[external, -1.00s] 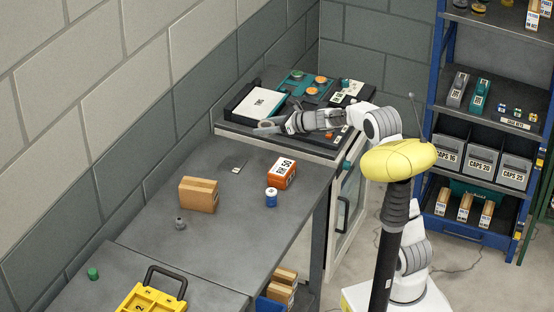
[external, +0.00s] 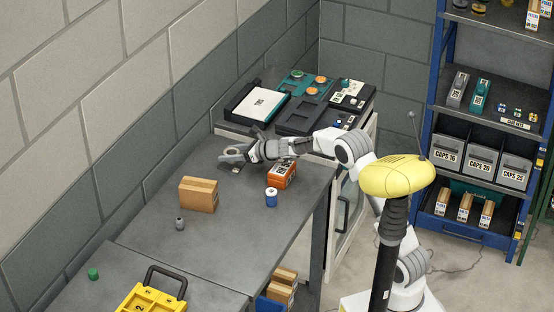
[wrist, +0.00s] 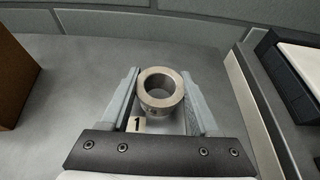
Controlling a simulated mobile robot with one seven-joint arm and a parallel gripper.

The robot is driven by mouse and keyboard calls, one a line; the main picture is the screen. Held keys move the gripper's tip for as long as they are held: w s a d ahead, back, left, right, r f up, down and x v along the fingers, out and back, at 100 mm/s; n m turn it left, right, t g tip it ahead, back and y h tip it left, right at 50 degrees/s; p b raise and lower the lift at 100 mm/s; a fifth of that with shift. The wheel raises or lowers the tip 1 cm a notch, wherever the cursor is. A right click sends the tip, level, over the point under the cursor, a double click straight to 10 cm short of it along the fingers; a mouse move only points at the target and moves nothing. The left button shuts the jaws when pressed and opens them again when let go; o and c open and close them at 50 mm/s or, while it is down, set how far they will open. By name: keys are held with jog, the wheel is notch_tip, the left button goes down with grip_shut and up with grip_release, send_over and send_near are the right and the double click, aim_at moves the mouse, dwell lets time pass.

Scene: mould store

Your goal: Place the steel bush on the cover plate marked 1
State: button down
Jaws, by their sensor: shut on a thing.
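My gripper (external: 232,155) is shut on the steel bush, a short thick metal ring, which sits upright between the two fingers in the wrist view (wrist: 160,88). A small pale cover plate marked 1 (wrist: 137,124) lies on the grey bench, below the bush and partly hidden by it and the left finger. The plate also shows as a small light patch under my gripper in the external view (external: 236,170). I cannot tell for sure whether the bush touches the plate, but the gripper looks a little above it.
An orange box (external: 282,175) stands right of my gripper, with a blue-and-white can (external: 271,198) in front. A cardboard box (external: 199,194) is at the left, with a small grey bottle-like item (external: 180,224) nearby. A raised dark platform (external: 225,127) with trays is behind.

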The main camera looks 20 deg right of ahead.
jog(key=shift+f, duration=0.65)
jog(key=shift+f, duration=0.15)
jog(key=shift+c, duration=0.6)
grip_release()
